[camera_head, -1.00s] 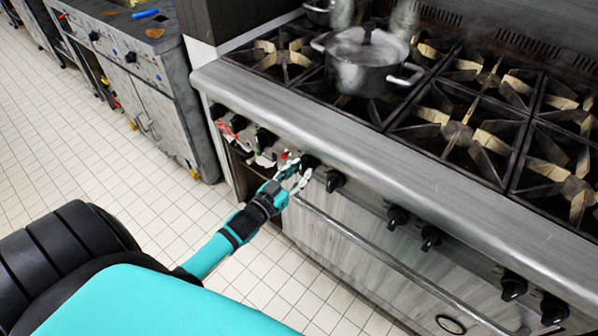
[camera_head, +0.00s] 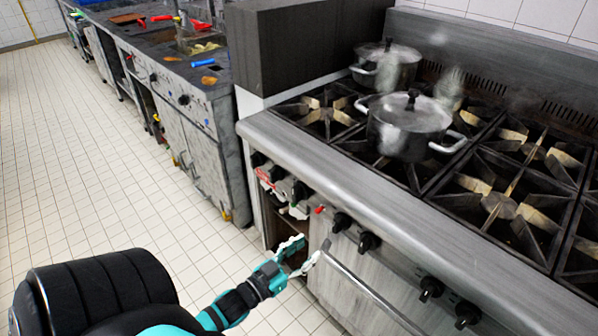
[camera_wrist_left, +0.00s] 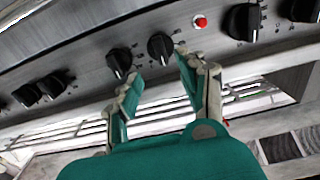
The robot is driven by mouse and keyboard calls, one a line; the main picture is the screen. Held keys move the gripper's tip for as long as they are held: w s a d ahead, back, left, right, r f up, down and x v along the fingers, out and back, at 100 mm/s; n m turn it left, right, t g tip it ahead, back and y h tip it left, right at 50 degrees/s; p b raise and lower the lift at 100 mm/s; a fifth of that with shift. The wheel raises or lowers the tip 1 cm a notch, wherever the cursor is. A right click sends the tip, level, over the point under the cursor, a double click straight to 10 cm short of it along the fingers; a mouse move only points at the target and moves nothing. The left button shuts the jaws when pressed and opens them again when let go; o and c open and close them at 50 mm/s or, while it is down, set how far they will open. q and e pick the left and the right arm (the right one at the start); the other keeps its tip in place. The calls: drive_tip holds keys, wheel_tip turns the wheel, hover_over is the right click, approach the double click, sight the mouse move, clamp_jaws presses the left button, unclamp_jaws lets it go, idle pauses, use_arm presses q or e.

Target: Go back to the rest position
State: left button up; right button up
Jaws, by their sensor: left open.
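My left gripper (camera_head: 297,256) is open and empty in front of the stove's knob panel, at the lower middle of the head view. In the left wrist view its two fingers (camera_wrist_left: 158,92) stand apart, with black knobs (camera_wrist_left: 160,47) of the stove beyond and between them. I cannot tell whether a fingertip touches the panel. A red button (camera_wrist_left: 200,22) shows on the panel above the fingers. The stove (camera_head: 360,190) has a lidded steel pot (camera_head: 405,128) on a front burner. My right gripper is not in view.
A second pot (camera_head: 385,68) stands at the back of the stove. A dark block (camera_head: 295,45) rises at the stove's left end. Counters with tools (camera_head: 205,63) run along to the back left. The tiled floor (camera_head: 110,180) at the left is clear.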

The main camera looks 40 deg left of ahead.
use_arm(q)
drive_tip(key=shift+s+a, duration=0.1)
drive_tip(key=shift+s, duration=0.75)
drive_tip(key=s+d+f+g+y, duration=0.1)
drive_tip(key=s+f+g, duration=0.25)
drive_tip(key=f, duration=0.65)
drive_tip(key=s+d+f+g, duration=0.15)
drive_tip(key=s+f, duration=0.25)
drive_tip(key=f, duration=0.6)
drive_tip(key=s+d+f+g+y, duration=0.1)
drive_tip(key=s+f+g, duration=0.3)
drive_tip(key=f, duration=0.6)
drive_tip(key=s+d+f+g, duration=0.3)
drive_tip(key=s+f, duration=0.3)
drive_tip(key=s, duration=0.4)
drive_tip(key=s+d+f+m+g, duration=0.1)
drive_tip(key=s+d+f+g, duration=0.2)
drive_tip(key=s, duration=0.8)
wheel_tip(320, 180, down, 4)
drive_tip(key=shift+d+f+g+h, duration=0.15)
drive_tip(key=shift+d+g+h, duration=0.2)
drive_tip(key=shift+g, duration=0.65)
